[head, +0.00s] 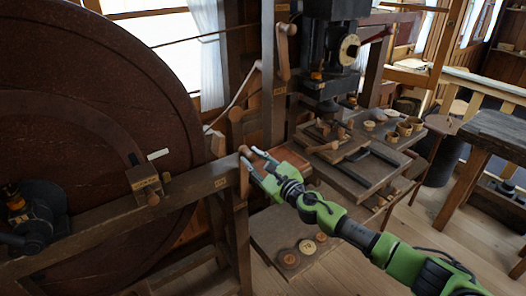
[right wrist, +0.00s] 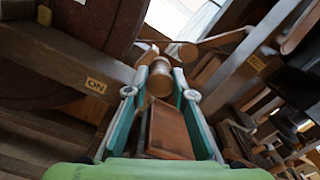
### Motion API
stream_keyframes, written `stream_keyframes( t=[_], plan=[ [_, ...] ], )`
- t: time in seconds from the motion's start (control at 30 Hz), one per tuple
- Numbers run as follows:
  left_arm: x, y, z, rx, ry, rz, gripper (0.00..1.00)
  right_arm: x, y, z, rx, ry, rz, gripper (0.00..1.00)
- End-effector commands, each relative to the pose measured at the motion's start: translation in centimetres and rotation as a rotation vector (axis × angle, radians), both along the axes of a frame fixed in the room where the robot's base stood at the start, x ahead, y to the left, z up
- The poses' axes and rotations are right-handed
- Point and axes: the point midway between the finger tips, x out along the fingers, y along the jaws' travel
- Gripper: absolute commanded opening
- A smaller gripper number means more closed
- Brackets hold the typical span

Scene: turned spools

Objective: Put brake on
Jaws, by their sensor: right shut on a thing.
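My right gripper (head: 252,156) reaches in from the lower right to the end of a wooden beam (head: 190,191) in front of the big wheel. In the right wrist view, its two fingers (right wrist: 160,86) are shut on a turned wooden knob (right wrist: 160,78), which I take to be the brake handle. A brown wooden piece (right wrist: 170,132) shows between the fingers, nearer the palm. A label reading "ON" (right wrist: 96,86) is on the beam, left of the fingers. My left gripper is not in view.
A large dark red-brown wheel (head: 95,110) fills the left. A small wooden block (head: 146,181) sits on the beam. A dark drill-like machine (head: 330,60) and a bench with turned parts (head: 372,178) stand right of the beam. Round discs (head: 307,247) lie on a low board. Open floor is at lower right.

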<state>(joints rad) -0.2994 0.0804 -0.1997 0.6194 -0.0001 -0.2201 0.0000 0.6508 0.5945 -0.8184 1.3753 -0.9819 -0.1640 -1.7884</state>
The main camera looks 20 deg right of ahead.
Motion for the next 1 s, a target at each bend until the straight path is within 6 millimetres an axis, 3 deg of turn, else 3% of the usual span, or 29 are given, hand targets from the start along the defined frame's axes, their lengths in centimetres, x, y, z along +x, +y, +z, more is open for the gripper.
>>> stream_keyframes(
  t=[0.03, 0.3, 0.5, 1.0],
  plan=[
    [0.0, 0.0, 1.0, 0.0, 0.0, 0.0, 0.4, -0.4, 1.0, 0.4, -0.035, -0.011, 0.006, 0.0],
    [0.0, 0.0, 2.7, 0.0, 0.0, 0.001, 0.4, -1.5, 4.1, -0.1, -0.196, -0.07, 0.005, 0.0],
    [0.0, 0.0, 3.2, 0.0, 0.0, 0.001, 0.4, -2.0, 5.6, -0.6, -0.186, -0.065, 0.006, 0.0],
    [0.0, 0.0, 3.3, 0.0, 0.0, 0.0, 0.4, -2.4, 6.3, -1.3, -0.184, -0.059, 0.01, 0.0]
  ],
)
